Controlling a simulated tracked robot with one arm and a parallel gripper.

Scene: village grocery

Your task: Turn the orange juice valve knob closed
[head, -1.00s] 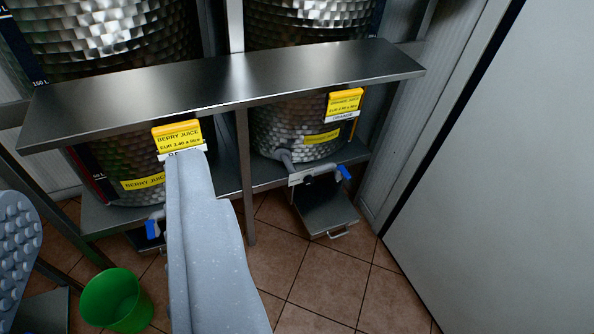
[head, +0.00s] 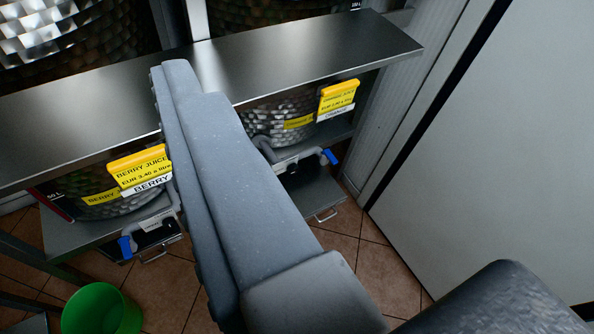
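The orange juice valve (head: 290,157) sits low under the right-hand drum, below a yellow price sign (head: 338,97). Its blue knob (head: 330,157) shows at the valve's right end. My gripper (head: 175,85) shows as one long grey finger across the middle, its tip over the shelf in the picture. Its ribbed inner side faces left with nothing against it, and the other finger is out of view. The finger passes left of the orange valve and appears apart from it. The valve's left part is near the finger's edge.
A steel shelf (head: 300,55) runs across in front of the drums. The berry juice valve has a blue knob (head: 126,247) at lower left. A green bucket (head: 100,310) stands on the tiled floor. A pale panel (head: 480,150) bounds the right side.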

